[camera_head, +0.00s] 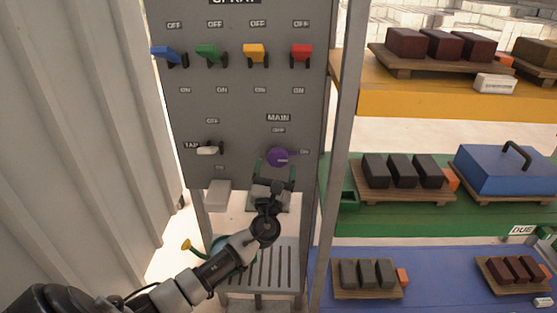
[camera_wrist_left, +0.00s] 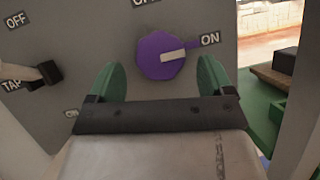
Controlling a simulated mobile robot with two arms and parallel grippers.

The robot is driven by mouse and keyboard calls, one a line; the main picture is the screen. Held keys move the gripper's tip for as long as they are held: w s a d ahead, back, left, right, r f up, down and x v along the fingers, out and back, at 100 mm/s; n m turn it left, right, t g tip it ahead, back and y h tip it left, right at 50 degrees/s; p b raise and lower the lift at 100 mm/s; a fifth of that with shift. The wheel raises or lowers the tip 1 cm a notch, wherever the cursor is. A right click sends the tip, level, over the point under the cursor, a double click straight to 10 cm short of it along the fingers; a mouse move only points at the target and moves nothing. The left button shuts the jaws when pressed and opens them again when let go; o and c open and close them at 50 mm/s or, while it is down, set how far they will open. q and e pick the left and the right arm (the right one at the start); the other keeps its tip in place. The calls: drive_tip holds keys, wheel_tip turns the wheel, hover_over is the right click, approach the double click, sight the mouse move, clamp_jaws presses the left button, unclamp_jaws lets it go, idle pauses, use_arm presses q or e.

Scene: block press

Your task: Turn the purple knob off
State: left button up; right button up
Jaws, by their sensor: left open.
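The purple knob (camera_head: 277,157) sits on the grey panel (camera_head: 235,118) under the MAIN label. In the left wrist view the purple knob (camera_wrist_left: 160,56) has a pale pointer turned toward the ON label at its right. My left gripper (camera_head: 274,174) is open just in front of the knob. In the left wrist view its green fingers (camera_wrist_left: 160,80) stand apart, one at each side of the knob's lower part. I cannot tell whether they touch it. My right gripper is not in view.
A white TAP lever (camera_head: 208,150) is left of the knob. Blue (camera_head: 168,54), green (camera_head: 208,54), yellow (camera_head: 255,54) and red (camera_head: 301,53) levers line the panel above. Shelves with dark blocks and a blue lidded box (camera_head: 500,172) stand right. A corrugated wall (camera_head: 80,120) is left.

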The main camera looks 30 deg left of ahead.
use_arm(q)
drive_tip(key=shift+x, duration=1.45)
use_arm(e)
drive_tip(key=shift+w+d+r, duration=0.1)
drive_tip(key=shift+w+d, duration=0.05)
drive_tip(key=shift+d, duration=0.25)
use_arm(q)
drive_tip(key=shift+c, duration=0.5)
